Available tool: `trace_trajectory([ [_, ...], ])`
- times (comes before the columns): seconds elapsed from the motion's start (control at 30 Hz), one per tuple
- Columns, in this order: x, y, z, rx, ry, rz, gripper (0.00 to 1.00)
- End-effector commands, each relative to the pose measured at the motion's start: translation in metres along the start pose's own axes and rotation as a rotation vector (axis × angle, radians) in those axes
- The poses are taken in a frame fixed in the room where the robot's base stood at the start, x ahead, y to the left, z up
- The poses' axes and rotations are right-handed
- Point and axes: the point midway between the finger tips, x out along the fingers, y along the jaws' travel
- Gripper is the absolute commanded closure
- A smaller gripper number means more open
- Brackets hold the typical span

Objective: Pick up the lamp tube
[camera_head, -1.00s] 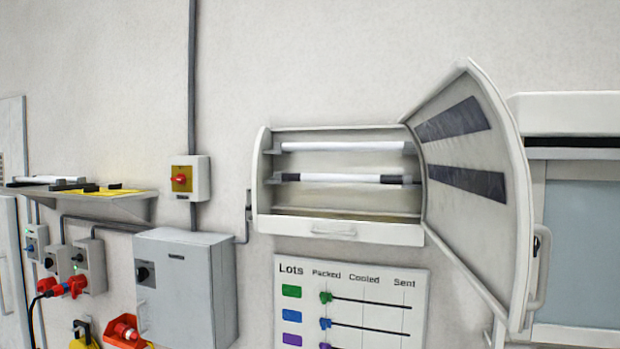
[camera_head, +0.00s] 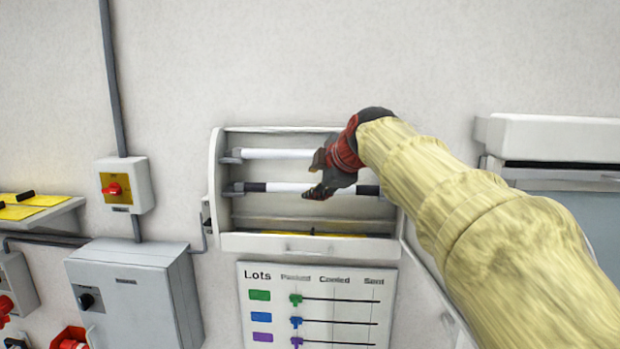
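A plain white lamp tube (camera_head: 278,154) sits across the upper holders of the open wall box (camera_head: 217,190). A second white lamp tube with black end bands (camera_head: 290,187) sits across the lower holders. My gripper (camera_head: 318,177) is in front of the box, right of the middle. Its two dark fingers are apart, one near the upper tube and one over the lower tube, and nothing shows between them. I cannot tell whether it touches either tube. My gripper and sleeved arm hide the upper tube's right part and the box's right side.
A lots board (camera_head: 255,330) hangs below the box. A grey cabinet (camera_head: 135,290) and a red-knobbed yellow switch (camera_head: 122,186) are at left. A shelf (camera_head: 62,208) holds yellow items at far left. A white unit (camera_head: 545,135) stands at right.

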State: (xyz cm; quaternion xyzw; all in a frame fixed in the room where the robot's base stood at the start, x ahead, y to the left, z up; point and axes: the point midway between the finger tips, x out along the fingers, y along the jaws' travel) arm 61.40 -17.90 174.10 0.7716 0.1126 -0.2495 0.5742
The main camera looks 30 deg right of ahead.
Motion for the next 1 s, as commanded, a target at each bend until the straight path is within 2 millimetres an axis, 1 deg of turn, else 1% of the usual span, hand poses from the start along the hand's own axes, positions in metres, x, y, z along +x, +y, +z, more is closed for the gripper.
trace_trajectory([
  [0.33,0.035,0.002,-0.001,-0.005,0.000,-0.002,0.59],
  [0.5,0.060,0.004,-0.003,-0.005,0.001,-0.003,0.59],
  [0.6,0.070,0.004,-0.003,-0.004,0.000,-0.001,0.59],
  [0.7,0.075,0.003,-0.002,-0.004,-0.001,0.000,0.59],
  [0.9,0.075,0.003,-0.002,-0.004,-0.001,0.001,0.59],
  [1.0,0.075,0.003,-0.002,-0.004,-0.001,0.001,0.65],
])
